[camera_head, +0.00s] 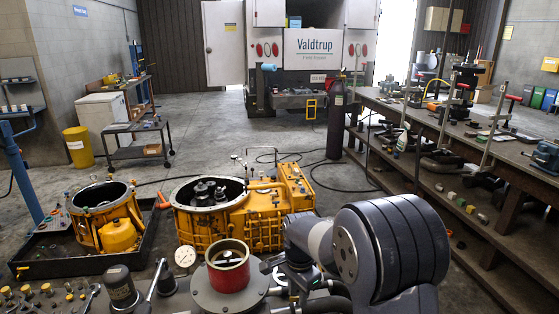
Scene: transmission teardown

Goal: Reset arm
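My grey arm (390,250) fills the lower right of the head view, with its thick joint close to the camera. Its thinner part reaches left to a dark end, where my gripper (285,278) seems to be, right of a red-rimmed cylinder (229,268) on a grey round flange. The fingers are too small and partly hidden, so I cannot tell whether they are open or hold anything. A yellow transmission housing (255,215), open at the top with dark parts inside, stands just behind. A smaller yellow housing (105,212) sits in a black tray (42,268) at left.
A dial gauge (185,257) and a dark cylindrical part (121,288) stand left of the flange. A long workbench (500,150) crowded with tools runs along the right. A dark gas cylinder (336,120) stands near its far end. The grey floor (215,120) farther back is mostly open.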

